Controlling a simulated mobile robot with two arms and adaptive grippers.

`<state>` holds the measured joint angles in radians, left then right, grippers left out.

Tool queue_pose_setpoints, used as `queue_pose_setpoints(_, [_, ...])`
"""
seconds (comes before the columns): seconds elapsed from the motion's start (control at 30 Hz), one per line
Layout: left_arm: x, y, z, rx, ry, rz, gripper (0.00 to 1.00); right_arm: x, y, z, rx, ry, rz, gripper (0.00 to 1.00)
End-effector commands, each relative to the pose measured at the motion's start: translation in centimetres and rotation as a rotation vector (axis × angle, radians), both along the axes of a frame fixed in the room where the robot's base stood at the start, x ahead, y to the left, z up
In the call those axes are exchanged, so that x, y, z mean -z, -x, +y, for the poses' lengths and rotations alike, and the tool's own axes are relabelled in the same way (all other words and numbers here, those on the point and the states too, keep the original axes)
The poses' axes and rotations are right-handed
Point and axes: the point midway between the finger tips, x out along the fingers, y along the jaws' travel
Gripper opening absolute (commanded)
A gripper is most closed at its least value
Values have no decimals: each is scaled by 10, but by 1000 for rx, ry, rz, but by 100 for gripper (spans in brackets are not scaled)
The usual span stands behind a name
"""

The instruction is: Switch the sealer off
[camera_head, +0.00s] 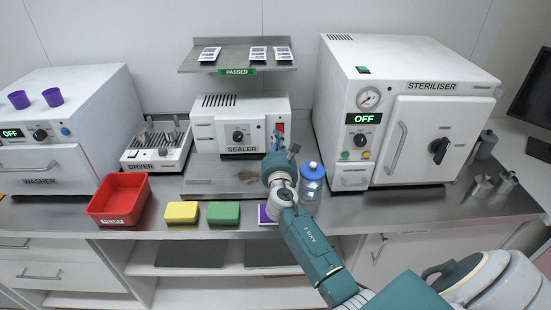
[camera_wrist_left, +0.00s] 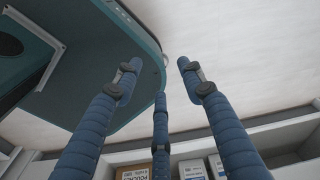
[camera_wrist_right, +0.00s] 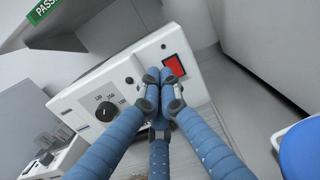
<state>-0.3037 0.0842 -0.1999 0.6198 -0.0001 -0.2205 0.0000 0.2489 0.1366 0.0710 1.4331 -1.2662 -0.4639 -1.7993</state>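The sealer (camera_head: 242,124) is a white box with a black dial at the back middle of the counter. Its red switch (camera_head: 280,127) is at the right of its front face and shows large in the right wrist view (camera_wrist_right: 175,65). My right gripper (camera_head: 280,140) is in front of the switch; in the right wrist view its fingertips (camera_wrist_right: 160,75) are together, just left of and below the red switch. I cannot tell whether they touch the panel. My left gripper (camera_wrist_left: 158,75) has its fingers spread and empty, away from the sealer, and is not in the head view.
The steriliser (camera_head: 415,115) stands right of the sealer, and a blue-capped bottle (camera_head: 312,185) stands close to my right arm. The dryer (camera_head: 155,148) is left of the sealer. A shelf with pouches (camera_head: 236,62) hangs above. A red bin (camera_head: 118,199) and sponges (camera_head: 223,213) line the front.

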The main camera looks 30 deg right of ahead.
Motion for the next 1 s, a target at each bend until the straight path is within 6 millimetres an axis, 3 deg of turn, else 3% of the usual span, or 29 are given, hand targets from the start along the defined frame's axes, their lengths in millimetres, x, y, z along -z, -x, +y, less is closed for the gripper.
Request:
queue_pose_setpoints(0.23, [0,8,12,2,-13,12,40,0,32,20,-1,-2,2,0])
queue_pose_setpoints(0.5, [1,-17,-15,-4,18,-24,40,-1,68,43,-2,-3,3,0])
queue_pose_setpoints(1.0, [3,-2,-4,-1,5,-2,40,-3,77,48,-1,-3,3,0])
